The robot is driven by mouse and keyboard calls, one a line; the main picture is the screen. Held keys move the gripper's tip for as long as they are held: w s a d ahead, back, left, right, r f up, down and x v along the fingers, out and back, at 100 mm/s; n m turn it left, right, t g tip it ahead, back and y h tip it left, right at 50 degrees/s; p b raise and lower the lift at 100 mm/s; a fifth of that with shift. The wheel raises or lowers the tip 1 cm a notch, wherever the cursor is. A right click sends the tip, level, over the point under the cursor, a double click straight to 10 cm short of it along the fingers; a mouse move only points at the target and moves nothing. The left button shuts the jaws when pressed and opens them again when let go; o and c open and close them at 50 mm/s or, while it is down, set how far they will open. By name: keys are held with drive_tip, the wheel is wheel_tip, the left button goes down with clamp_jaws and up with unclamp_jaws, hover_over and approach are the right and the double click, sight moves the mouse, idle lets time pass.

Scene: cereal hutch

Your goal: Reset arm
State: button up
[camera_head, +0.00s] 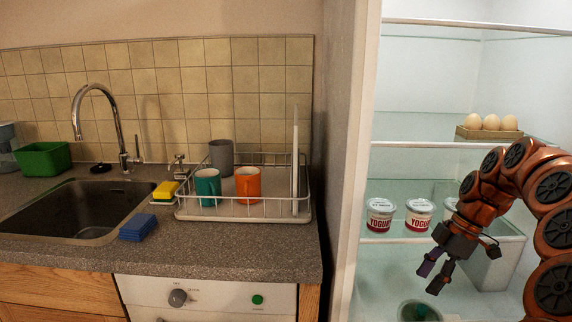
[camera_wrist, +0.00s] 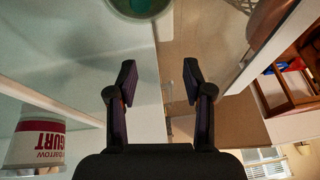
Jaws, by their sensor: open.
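My arm reaches in from the right of the head view. My gripper (camera_head: 436,276) is in front of the open fridge, below the level of the yogurt cups. In the wrist view my gripper (camera_wrist: 158,88) has its two fingers apart with nothing between them. A yogurt cup (camera_wrist: 36,142) shows at the lower left of the wrist view, apart from the fingers. A green and white round container (camera_wrist: 140,6) shows at its top edge.
Yogurt cups (camera_head: 380,216) stand on a glass fridge shelf (camera_head: 388,238). Eggs (camera_head: 491,122) sit in a holder above. A round container (camera_head: 420,311) is low in the fridge. Left are a sink (camera_head: 70,208) and a dish rack (camera_head: 240,213) with mugs. The fridge's side wall (camera_head: 348,170) divides them.

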drive_tip(key=s+a+m+g+h, duration=0.1)
drive_tip(key=s+a+m, duration=0.1)
drive_tip(key=s+a, duration=0.55)
drive_tip(key=s+a+m+g, duration=0.15)
drive_tip(key=s+a, duration=0.35)
drive_tip(key=a, duration=0.5)
drive_tip(key=s+f+m+h, duration=0.2)
drive_tip(key=s+f+m, duration=0.3)
drive_tip(key=s, duration=0.4)
drive_tip(key=s+f+m+h, duration=0.2)
drive_tip(key=s+m, duration=0.5)
drive_tip(key=s, duration=0.2)
wheel_tip(320, 180, up, 18)
drive_tip(key=t+p, duration=0.1)
drive_tip(key=p, duration=1.5)
drive_tip(key=shift+w+d+m, duration=0.35)
drive_tip(key=shift+d, duration=0.05)
drive_tip(key=shift+f, duration=0.15)
